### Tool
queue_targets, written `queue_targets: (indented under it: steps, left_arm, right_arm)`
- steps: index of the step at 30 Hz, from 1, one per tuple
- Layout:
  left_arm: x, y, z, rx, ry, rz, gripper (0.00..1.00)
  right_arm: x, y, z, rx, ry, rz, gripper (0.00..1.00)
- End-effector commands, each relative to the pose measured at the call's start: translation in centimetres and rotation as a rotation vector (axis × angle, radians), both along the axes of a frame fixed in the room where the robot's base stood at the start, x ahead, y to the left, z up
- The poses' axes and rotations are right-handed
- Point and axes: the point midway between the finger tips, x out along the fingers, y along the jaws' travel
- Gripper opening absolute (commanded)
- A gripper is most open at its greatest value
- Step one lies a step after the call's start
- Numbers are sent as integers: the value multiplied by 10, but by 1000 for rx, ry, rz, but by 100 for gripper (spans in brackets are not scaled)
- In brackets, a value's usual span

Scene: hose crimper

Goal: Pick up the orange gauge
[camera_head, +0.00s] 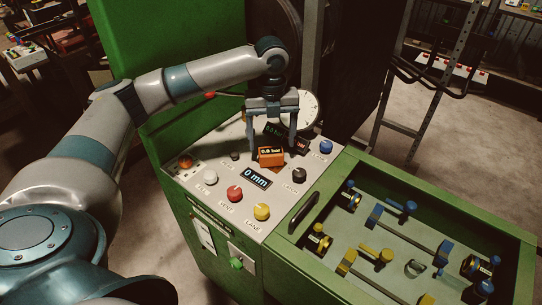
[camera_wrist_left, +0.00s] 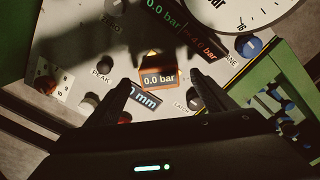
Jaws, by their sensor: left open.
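The orange gauge (camera_head: 271,157) is a small box with a dark display reading 0.0 bar. It sits on the sloped control panel (camera_head: 237,207) of the green machine. It also shows in the left wrist view (camera_wrist_left: 159,79), ahead of the fingertips and between their lines. My left gripper (camera_head: 272,148) is open and points down at the gauge, with one finger on each side in the head view. I cannot tell whether either finger touches it. Nothing is held between the fingers. My right gripper is not in view.
Red, yellow, white, black and blue knobs and a 0 mm display (camera_head: 257,178) surround the gauge. A round white dial (camera_head: 306,110) stands behind it. A green tray (camera_head: 337,163) with blue and yellow fittings is at the right. A metal ladder rack (camera_head: 430,115) stands behind.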

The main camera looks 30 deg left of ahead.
Motion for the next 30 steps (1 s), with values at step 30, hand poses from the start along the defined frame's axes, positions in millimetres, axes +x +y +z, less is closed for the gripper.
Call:
queue_targets:
  steps: [30]
  left_arm:
    - [-4, 0, -51, 1, 1, -1, 77]
  right_arm:
    - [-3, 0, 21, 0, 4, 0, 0]
